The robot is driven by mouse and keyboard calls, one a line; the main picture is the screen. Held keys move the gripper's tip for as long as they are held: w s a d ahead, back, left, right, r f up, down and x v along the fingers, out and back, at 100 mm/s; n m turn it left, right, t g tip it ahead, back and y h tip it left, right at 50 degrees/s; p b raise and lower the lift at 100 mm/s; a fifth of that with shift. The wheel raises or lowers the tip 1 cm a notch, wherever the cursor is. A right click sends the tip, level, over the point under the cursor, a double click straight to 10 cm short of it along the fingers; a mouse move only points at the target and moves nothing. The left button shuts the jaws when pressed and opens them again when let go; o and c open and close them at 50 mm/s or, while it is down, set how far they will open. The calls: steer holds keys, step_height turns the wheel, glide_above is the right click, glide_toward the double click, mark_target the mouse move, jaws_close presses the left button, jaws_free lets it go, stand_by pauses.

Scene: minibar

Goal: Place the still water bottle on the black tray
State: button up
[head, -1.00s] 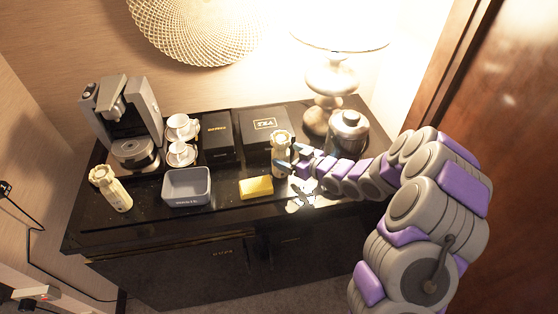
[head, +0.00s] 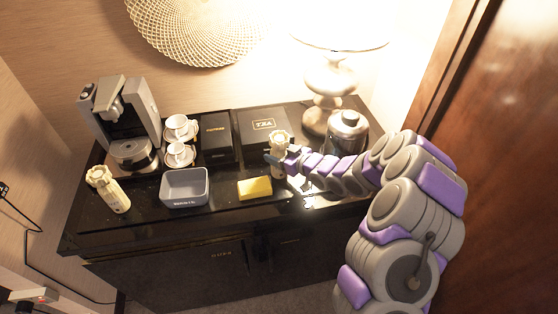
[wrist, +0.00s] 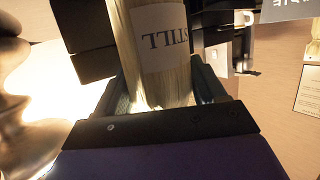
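The still water bottle (head: 279,139) stands upright at the right of the dark cabinet top, pale with a ribbed cap. My gripper (head: 274,160) is at the bottle's lower part, reaching in from the right. In the wrist view the fingers of my gripper (wrist: 160,90) lie on both sides of the bottle; whether they press on it is unclear. A glossy black surface (head: 225,209) lies under the items; I cannot tell the black tray's edges apart from the cabinet top.
A grey open box (head: 185,199) and yellow block (head: 255,188) stand at the front. Behind are a coffee machine (head: 128,125), cups (head: 180,127), black boxes (head: 264,124), a metal bucket (head: 347,132) and a lamp (head: 331,75).

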steer(key=c, duration=1)
steer(key=shift+r, duration=0.15)
